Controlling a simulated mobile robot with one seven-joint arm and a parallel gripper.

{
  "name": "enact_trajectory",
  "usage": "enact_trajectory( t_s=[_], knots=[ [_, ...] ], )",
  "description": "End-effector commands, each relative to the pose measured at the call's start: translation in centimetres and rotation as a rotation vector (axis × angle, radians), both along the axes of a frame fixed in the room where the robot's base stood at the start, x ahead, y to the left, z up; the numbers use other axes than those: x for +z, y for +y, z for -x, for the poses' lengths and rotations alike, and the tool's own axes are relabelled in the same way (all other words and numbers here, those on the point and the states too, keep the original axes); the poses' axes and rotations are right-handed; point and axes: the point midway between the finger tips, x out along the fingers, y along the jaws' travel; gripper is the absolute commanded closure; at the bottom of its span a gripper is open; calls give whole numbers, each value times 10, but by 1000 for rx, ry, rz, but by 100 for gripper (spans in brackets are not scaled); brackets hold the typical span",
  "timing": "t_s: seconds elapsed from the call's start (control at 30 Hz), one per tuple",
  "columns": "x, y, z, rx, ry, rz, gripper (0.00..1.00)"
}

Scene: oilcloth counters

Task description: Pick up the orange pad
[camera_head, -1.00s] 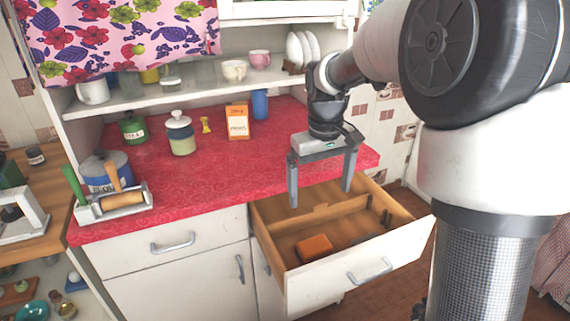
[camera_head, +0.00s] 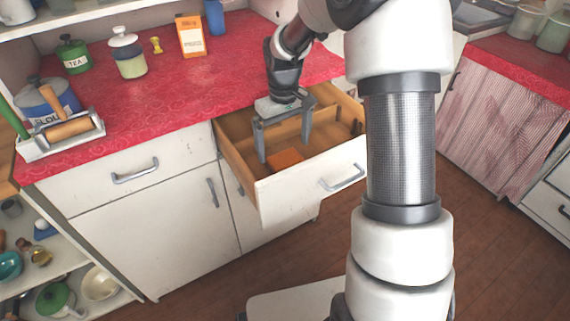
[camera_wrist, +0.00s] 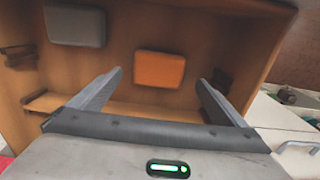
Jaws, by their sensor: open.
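The orange pad (camera_head: 286,159) lies flat on the floor of the open wooden drawer (camera_head: 321,142), toward its front left. In the wrist view the orange pad (camera_wrist: 160,69) shows whole, beyond and between my two fingers. My gripper (camera_head: 284,149) is open and empty, its fingers pointing down over the drawer. In the head view the fingertips show around the pad's far edge. I cannot tell how far above the pad they are. In the wrist view my gripper (camera_wrist: 160,82) is apart from the pad.
A dark grey pad (camera_wrist: 75,26) lies beside the orange one in the wrist view. Drawer walls and a wooden divider stand around the pads. The red counter (camera_head: 190,90) carries a rolling pin, a blue canister, jars and an orange box (camera_head: 190,36).

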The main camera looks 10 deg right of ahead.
Motion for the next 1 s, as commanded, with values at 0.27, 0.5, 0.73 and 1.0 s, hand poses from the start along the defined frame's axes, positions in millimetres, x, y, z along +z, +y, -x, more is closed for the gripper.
enact_trajectory(
  t_s=[0.27,0.5,0.73,1.0],
  knots=[
    [-30,-3,1,-1,3,-1,4],
    [-53,-3,1,1,0,0,4],
    [-52,-3,1,0,0,0,14],
    [-52,-3,1,0,0,0,48]
  ],
)
